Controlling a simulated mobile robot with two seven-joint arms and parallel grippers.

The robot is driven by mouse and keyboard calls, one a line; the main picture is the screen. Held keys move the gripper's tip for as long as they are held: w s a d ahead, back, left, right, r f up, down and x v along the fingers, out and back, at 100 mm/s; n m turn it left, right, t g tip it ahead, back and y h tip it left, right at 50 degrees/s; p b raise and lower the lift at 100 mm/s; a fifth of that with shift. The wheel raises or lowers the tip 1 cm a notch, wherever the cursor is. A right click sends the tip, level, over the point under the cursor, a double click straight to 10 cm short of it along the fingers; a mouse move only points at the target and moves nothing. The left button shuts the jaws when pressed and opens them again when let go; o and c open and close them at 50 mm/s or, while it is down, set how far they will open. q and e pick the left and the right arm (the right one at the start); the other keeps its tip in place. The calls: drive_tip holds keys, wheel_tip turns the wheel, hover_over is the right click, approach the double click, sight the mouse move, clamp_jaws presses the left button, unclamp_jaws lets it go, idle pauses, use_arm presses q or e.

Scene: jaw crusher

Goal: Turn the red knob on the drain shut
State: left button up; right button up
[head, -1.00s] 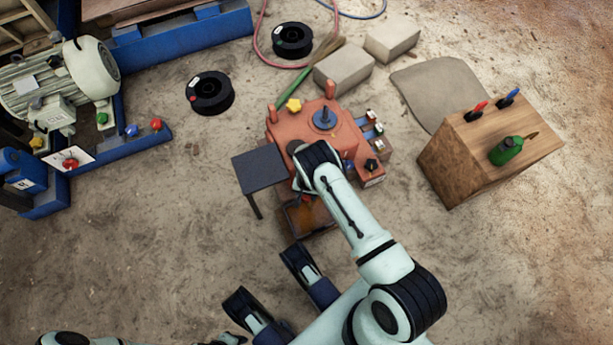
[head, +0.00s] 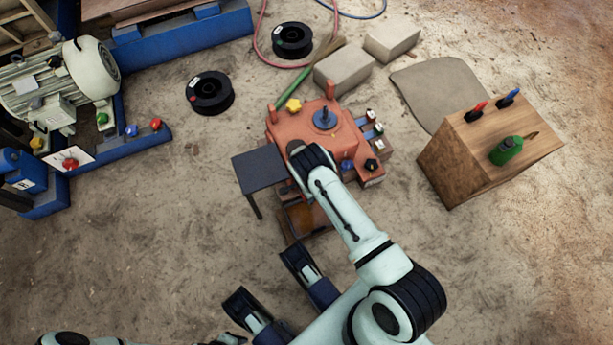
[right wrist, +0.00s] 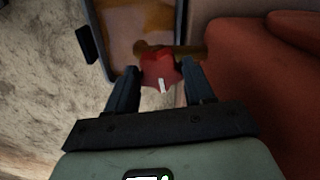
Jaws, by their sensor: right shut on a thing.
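The red knob (right wrist: 160,70) is star-shaped with a white mark, which points toward the bottom of the right wrist view. It sits in front of a brass-coloured pipe (right wrist: 190,50), at the drain. My right gripper (right wrist: 160,84) is shut on the knob, one dark finger on each side. In the head view, my right forearm and wrist hide the knob and the right gripper, low at the front of the orange machine housing (head: 290,128). Only a small dark part of what seems my left gripper (head: 232,338) shows at the bottom edge; its jaws are unclear.
A tray with brownish contents (right wrist: 97,35) lies below the drain. A dark grey small table (head: 258,170) stands just left of the housing.

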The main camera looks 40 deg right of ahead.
drive_tip(key=shift+m, duration=0.3)
drive_tip(key=o, duration=1)
drive_tip(key=shift+o, duration=0.2)
use_arm(q)
drive_tip(key=w+d+r+t+p, duration=0.1)
drive_tip(key=w+r+t+p, duration=0.2)
drive_tip(key=w, duration=0.5)
wheel_tip(320, 180, up, 2)
drive_tip(key=shift+w+r+m+p, duration=0.25)
drive_tip(key=shift+w+m+p, duration=0.1)
drive_tip(key=shift+p, duration=0.4)
use_arm(e)
wheel_tip(320, 180, up, 14)
drive_tip(key=shift+f, duration=0.25)
